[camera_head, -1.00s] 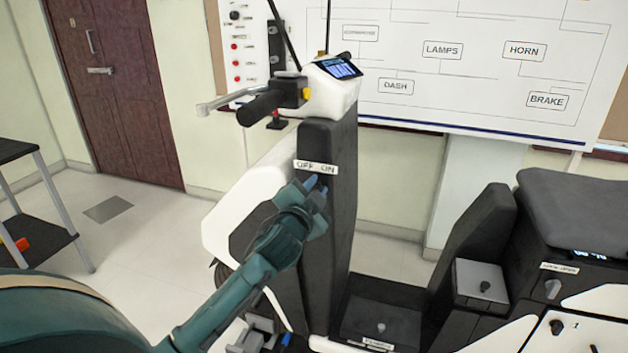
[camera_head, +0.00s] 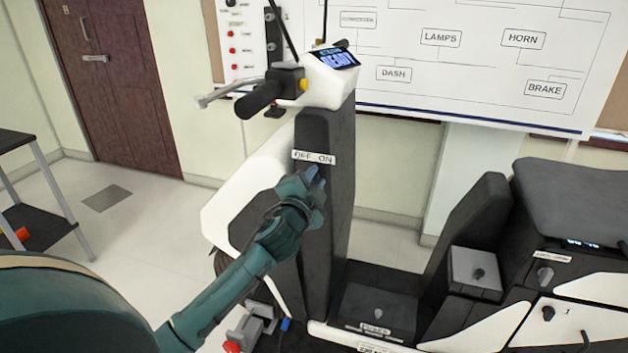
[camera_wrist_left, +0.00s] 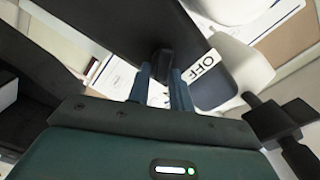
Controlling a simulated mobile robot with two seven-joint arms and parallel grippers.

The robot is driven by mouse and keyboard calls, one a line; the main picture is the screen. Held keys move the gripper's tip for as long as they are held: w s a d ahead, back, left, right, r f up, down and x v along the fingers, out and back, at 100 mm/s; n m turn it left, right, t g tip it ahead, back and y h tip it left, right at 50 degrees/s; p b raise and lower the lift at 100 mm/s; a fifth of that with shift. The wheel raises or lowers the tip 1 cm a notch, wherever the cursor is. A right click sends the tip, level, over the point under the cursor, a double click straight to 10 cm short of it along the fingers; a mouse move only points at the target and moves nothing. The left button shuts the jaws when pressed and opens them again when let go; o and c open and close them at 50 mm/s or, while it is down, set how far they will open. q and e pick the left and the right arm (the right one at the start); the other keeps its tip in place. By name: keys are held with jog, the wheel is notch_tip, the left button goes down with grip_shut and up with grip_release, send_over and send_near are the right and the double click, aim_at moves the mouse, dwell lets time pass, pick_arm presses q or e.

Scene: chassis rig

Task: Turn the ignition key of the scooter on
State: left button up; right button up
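The scooter's dark front column (camera_head: 338,200) stands in the middle of the head view, with a white OFF/ON label (camera_head: 313,157) on it. My left gripper (camera_head: 314,176) is at the column just below this label and hides the key there. In the left wrist view the dark ignition key (camera_wrist_left: 162,66) sits between the two blue fingertips of my left gripper (camera_wrist_left: 161,76), which look closed against its sides. The OFF end of the label (camera_wrist_left: 205,68) shows to the right. The scooter's display (camera_head: 336,58) reads READY. My right gripper is not in view.
The handlebar grip (camera_head: 258,99) and brake lever stick out left above my gripper. The scooter's seat (camera_head: 575,205) and side panels are at the right. A wiring board (camera_head: 470,90) hangs behind. A dark shelf (camera_head: 40,220) stands at the far left.

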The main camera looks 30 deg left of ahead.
pick_arm(q)
jog(key=shift+o, duration=1.3)
jog(key=b+v, duration=0.1)
jog(key=v, duration=1.2)
jog(key=shift+b, duration=0.4)
jog(key=shift+d, duration=0.1)
